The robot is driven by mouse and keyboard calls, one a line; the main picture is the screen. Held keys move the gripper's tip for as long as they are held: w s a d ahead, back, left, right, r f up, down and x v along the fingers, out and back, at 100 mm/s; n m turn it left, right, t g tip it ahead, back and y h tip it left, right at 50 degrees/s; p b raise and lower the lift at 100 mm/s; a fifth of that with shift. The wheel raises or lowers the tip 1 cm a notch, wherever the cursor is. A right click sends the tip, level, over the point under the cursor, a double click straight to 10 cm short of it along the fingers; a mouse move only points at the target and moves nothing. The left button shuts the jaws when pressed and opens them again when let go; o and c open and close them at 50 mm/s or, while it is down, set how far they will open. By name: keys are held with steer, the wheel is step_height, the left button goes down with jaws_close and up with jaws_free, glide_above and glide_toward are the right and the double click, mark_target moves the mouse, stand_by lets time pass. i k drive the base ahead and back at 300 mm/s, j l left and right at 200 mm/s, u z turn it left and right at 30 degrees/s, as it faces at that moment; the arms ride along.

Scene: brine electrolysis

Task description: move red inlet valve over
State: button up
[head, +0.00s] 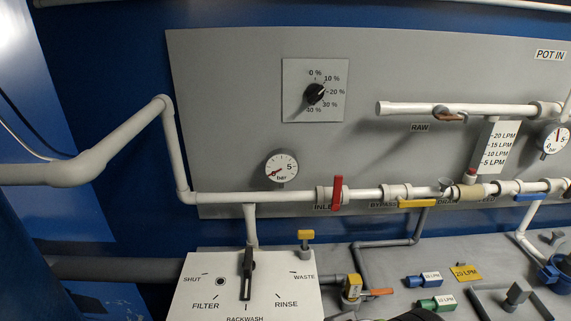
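The red inlet valve handle (337,193) stands upright, across the white horizontal pipe (290,197), in the middle of the head view. A label reading "INLE…" (322,207) sits just below and is partly covered by the handle. Nothing touches the handle. I cannot make out my gripper in this view. A dark rounded shape (416,315) is cut off by the bottom edge, and I cannot tell what it is.
A pressure gauge (281,167) sits up and left of the red handle. A yellow bypass handle (416,203) lies along the pipe to the right. Below left is a white selector panel (205,300) with a black lever (247,273). The grey panel above the red handle is clear.

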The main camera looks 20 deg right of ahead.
mark_target(334, 206)
steer(key=i+j+u, duration=0.2)
steer(key=u, duration=0.3)
steer(key=i+j+u, duration=0.3)
steer(key=u, duration=0.15)
